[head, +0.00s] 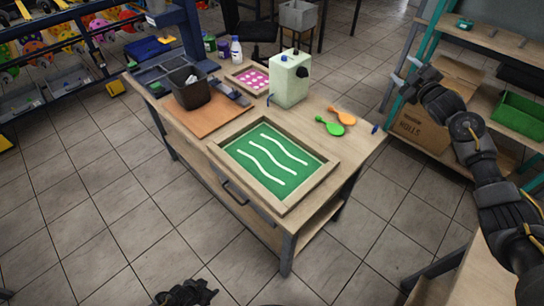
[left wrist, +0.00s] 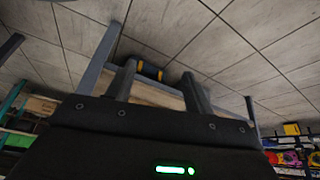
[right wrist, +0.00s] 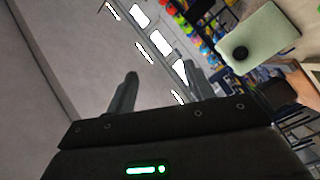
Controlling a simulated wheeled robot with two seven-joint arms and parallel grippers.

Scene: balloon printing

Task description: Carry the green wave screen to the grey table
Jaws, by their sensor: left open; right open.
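The green wave screen (head: 250,142) is a wooden frame around a green panel with three white wavy lines. It lies flat on the near end of the wooden workbench (head: 318,105). My left gripper (head: 185,291) is at the bottom edge of the head view, low in front of the bench and apart from the screen. In the left wrist view it (left wrist: 160,85) is open and empty. My right gripper (head: 403,80) is raised beyond the bench's right end, away from the screen. In the right wrist view it (right wrist: 160,82) is open and empty. I cannot pick out a grey table with certainty.
Near the screen are a pale green machine (head: 291,78), orange and green paddles (head: 329,126), a dark bin (head: 189,87) and a pink-dotted framed screen (head: 250,79). Shelves with a green crate (head: 521,115) stand right. Another wooden surface (head: 485,278) is at bottom right. The tiled floor at left is clear.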

